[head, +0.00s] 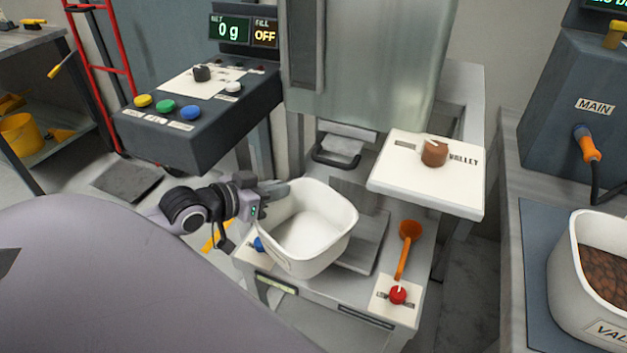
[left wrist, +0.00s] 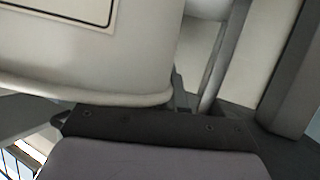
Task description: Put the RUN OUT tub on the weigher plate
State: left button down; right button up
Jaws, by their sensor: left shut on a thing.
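A white, empty tub (head: 305,222) is in the middle of the head view, slightly tilted. My left gripper (head: 272,188) is shut on its far left rim. The tub's wall fills the upper left of the left wrist view (left wrist: 80,60), with the edge of a framed label; no wording can be read. A grey metal plate (head: 368,255), which looks like the weigher plate, lies on the bench behind and right of the tub. The tub covers part of it. I cannot tell whether the tub touches it. My right gripper is out of view.
An orange scoop (head: 408,240) and a red knob (head: 397,295) are right of the plate. A white VALLEY panel (head: 430,178) overhangs the bench's right side. The console display (head: 232,29) reads 0 g. A VALLEY tub of brown pieces (head: 590,275) stands at the right.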

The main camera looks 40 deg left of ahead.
pick_arm(q)
jog(key=r+b+x, duration=0.1)
jog(key=x, duration=1)
jog(key=shift+w+b, duration=0.15)
jog(key=shift+b, duration=0.15)
jog(key=shift+d, duration=0.1)
jog(key=shift+f, duration=0.7)
jog(key=c, duration=1.3)
grip_release()
jog(key=shift+o, duration=0.2)
jog(key=shift+r, duration=0.15)
